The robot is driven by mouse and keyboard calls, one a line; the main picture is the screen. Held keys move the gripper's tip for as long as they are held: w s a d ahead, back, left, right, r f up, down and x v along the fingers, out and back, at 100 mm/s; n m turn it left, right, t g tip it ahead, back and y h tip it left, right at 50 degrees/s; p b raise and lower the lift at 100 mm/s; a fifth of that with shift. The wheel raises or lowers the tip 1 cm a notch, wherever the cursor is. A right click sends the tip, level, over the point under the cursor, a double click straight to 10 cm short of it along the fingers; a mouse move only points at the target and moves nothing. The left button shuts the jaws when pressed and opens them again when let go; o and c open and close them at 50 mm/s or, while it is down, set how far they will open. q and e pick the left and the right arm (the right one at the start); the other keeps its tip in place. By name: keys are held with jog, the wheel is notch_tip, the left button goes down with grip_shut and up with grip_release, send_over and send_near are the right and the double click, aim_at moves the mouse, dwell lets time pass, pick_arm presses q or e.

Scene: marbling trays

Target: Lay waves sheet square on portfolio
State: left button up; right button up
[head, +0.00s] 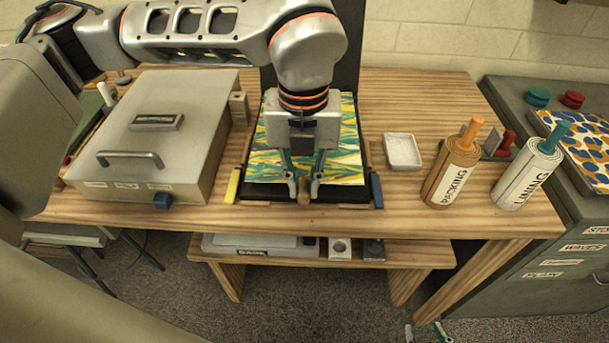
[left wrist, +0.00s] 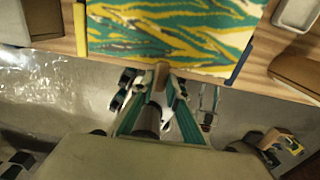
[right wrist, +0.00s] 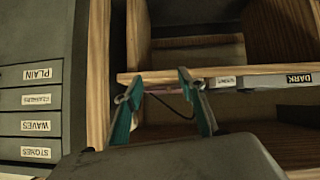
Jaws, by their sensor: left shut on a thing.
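The waves sheet (head: 340,170), yellow with green and blue wavy bands, is over the black portfolio (head: 345,194), looking roughly square to it. I cannot tell whether it lies flat everywhere. It also shows in the left wrist view (left wrist: 180,30). The portfolio's dark flap (head: 349,50) stands up behind. My left gripper (head: 303,188) is at the front edge, its fingers closed around a small brown wooden tab (head: 304,195); this also shows in the left wrist view (left wrist: 161,72). My arm hides the sheet's middle. My right gripper (right wrist: 160,98) is open and empty, low before the table.
A yellow bar (head: 233,186) and a blue bar (head: 376,190) flank the portfolio. A grey lidded tray (head: 190,100) stands left. A white dish (head: 403,151), the PACKING roll (head: 450,180) and the LINING roll (head: 525,178) stand right. A labelled cabinet (head: 570,245) is far right.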

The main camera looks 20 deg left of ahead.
pick_arm(q)
jog(key=shift+f, duration=0.7)
jog(key=shift+f+b, duration=0.65)
jog(key=shift+f, duration=0.15)
jog(key=shift+f+b, duration=0.5)
jog(key=shift+f, duration=0.8)
pick_arm(e)
jog(key=shift+w+d+f, duration=0.3)
jog(key=shift+w+f, duration=0.2)
jog(key=shift+f, duration=0.1)
pick_arm(q)
jog(key=o, duration=0.8)
jog(key=shift+o, duration=0.2)
pick_arm(e)
jog(key=shift+s+f, duration=0.25)
pick_arm(q)
jog(key=shift+o, duration=0.4)
